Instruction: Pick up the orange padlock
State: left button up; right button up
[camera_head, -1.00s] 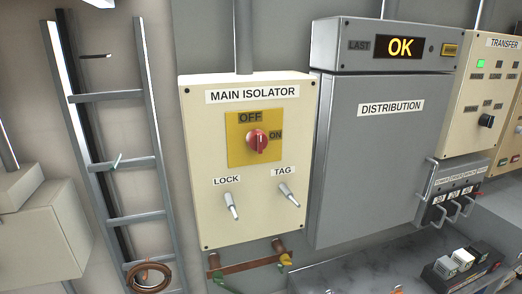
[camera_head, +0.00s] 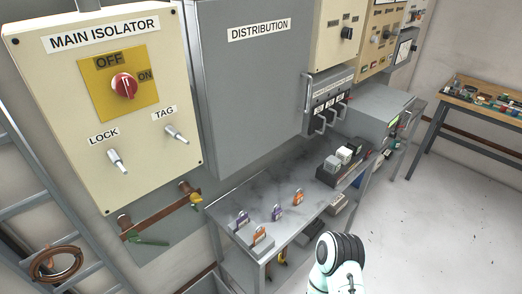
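Several small orange and purple items stand on the near part of a grey bench (camera_head: 235,200). One orange item (camera_head: 298,197) stands alone farther along the bench, with a purple item (camera_head: 277,213) to its left. Another orange item (camera_head: 260,236) and another purple item (camera_head: 242,218) are at the near left end, on or by a grey block. They look like padlocks or tags, but are too small to tell which surely. A white and black part of my own arm shows at the bottom; neither gripper is in view.
The main isolator box (camera_head: 60,120) with red knob (camera_head: 124,86) and two pegs is on the wall at left. The distribution cabinet (camera_head: 250,90) stands behind the bench. A dark rack of blocks (camera_head: 330,172) is on the bench. A wooden table (camera_head: 480,112) stands far right; floor between is clear.

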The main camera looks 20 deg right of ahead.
aim_at(298, 198)
jog(key=z, duration=1.2)
jog(key=u, duration=0.4)
jog(key=l+u, duration=0.1)
jog(key=u, duration=0.3)
jog(key=l+u, duration=0.1)
jog(key=u, duration=0.3)
jog(key=i+l+u, duration=0.1)
jog(key=u, duration=0.7)
jog(key=l+u, duration=0.35)
jog(key=k+l+u, duration=0.15)
jog(key=u, duration=0.2)
jog(key=k+l+u, duration=0.15)
jog(key=l+u, duration=0.15)
jog(key=k+l+u, duration=0.25)
jog(key=l, duration=0.2)
jog(key=k+l+u, duration=0.25)
jog(key=k+l, duration=0.15)
